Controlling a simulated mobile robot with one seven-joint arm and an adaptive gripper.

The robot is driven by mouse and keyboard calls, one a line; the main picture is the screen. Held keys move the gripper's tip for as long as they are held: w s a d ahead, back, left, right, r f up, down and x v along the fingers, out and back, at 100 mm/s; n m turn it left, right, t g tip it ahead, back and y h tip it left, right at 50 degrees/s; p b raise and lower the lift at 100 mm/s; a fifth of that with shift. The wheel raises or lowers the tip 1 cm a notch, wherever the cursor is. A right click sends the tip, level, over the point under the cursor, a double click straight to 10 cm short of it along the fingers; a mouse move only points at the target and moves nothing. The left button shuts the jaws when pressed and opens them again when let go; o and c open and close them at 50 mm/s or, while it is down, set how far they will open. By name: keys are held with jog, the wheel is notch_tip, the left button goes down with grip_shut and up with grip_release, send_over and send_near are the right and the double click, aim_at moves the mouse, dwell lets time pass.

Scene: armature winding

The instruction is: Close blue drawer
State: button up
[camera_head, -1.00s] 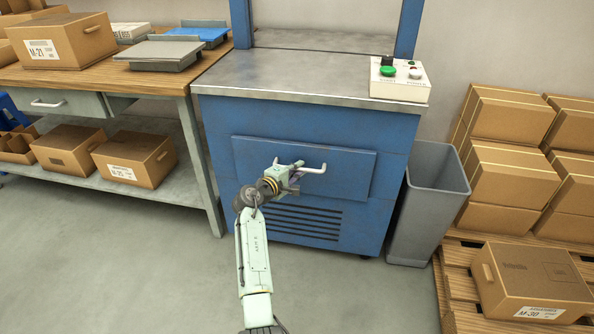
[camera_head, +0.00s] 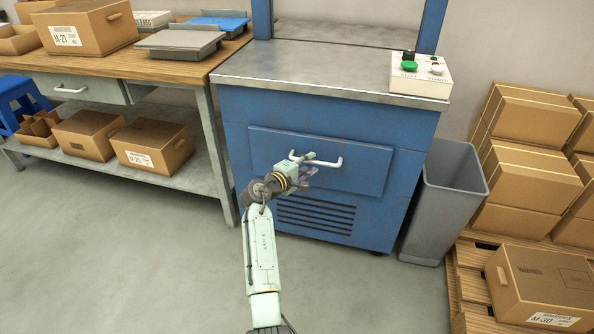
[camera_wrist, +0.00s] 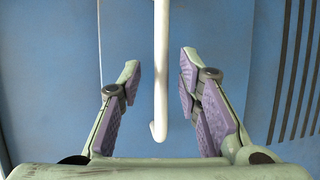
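The blue drawer (camera_head: 370,168) is a flat front panel in the blue machine cabinet. It looks about flush with the cabinet; I cannot tell if a small gap is left. Its white bar handle (camera_head: 333,164) shows in the head view, partly covered by my gripper (camera_head: 312,167). In the wrist view the handle (camera_wrist: 160,110) runs between the two purple-padded fingers of my gripper (camera_wrist: 160,70), with space on both sides. The gripper is open and holds nothing. How deep the handle sits between the fingers is unclear.
A control box (camera_head: 422,76) with buttons sits on the cabinet top. A grey bin (camera_head: 440,205) stands close to the cabinet's right. A wooden workbench (camera_head: 205,60) with boxes stands at left. Stacked cartons (camera_head: 525,140) are at right. The floor (camera_head: 150,260) in front is clear.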

jog(key=v, duration=0.9)
